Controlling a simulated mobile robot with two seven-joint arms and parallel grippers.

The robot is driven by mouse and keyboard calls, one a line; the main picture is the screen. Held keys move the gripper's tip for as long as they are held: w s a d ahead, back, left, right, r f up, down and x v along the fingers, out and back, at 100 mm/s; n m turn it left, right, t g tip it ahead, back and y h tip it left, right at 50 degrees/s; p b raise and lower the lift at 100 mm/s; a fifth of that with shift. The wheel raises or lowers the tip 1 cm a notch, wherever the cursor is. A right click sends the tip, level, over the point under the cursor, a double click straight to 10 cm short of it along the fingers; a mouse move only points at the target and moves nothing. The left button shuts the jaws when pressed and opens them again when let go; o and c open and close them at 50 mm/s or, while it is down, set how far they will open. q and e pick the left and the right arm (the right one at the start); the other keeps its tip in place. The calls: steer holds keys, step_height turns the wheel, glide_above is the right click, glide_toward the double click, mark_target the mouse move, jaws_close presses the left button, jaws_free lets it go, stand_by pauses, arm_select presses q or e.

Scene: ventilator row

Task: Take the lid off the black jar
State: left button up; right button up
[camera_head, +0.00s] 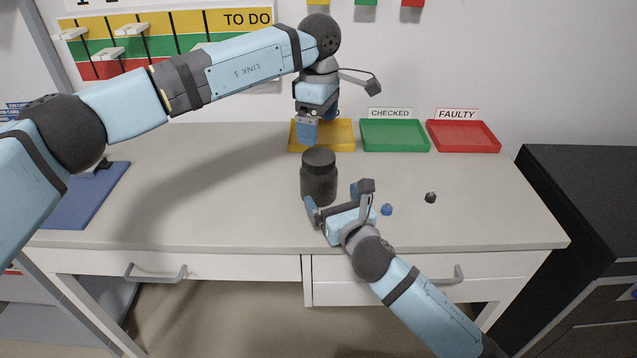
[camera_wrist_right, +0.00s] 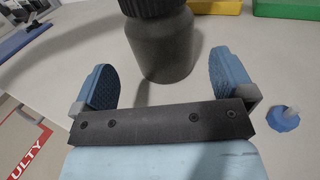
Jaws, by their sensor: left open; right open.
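The black jar (camera_head: 319,185) stands upright on the table with its ribbed black lid (camera_head: 318,160) on top. In the right wrist view the jar body (camera_wrist_right: 163,50) stands just beyond and between my open fingers, and the lid (camera_wrist_right: 150,6) is cut off by the top edge. My right gripper (camera_head: 338,202) is open, low at the jar's front right side; in the wrist view its blue fingers (camera_wrist_right: 160,80) have nothing between their pads. My left gripper (camera_head: 307,132) is open and points down above and behind the lid, in front of the yellow tray. I cannot see contact with the lid.
A yellow tray (camera_head: 340,149), a green tray (camera_head: 394,149) marked CHECKED and a red tray (camera_head: 465,150) marked FAULTY line the back. A small blue part (camera_head: 386,209) and a dark part (camera_head: 431,197) lie right of the jar. A blue mat (camera_head: 85,205) lies left; the table's left middle is clear.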

mark_target(319, 156)
steer(key=x, duration=0.8)
steer(key=shift+w, duration=0.1)
steer(key=c, duration=1.5)
arm_select(q)
steer(key=m, duration=0.6)
arm_select(e)
steer(key=shift+c, duration=0.2)
arm_select(q)
steer(key=m, duration=0.7)
steer(key=shift+f, duration=4.05)
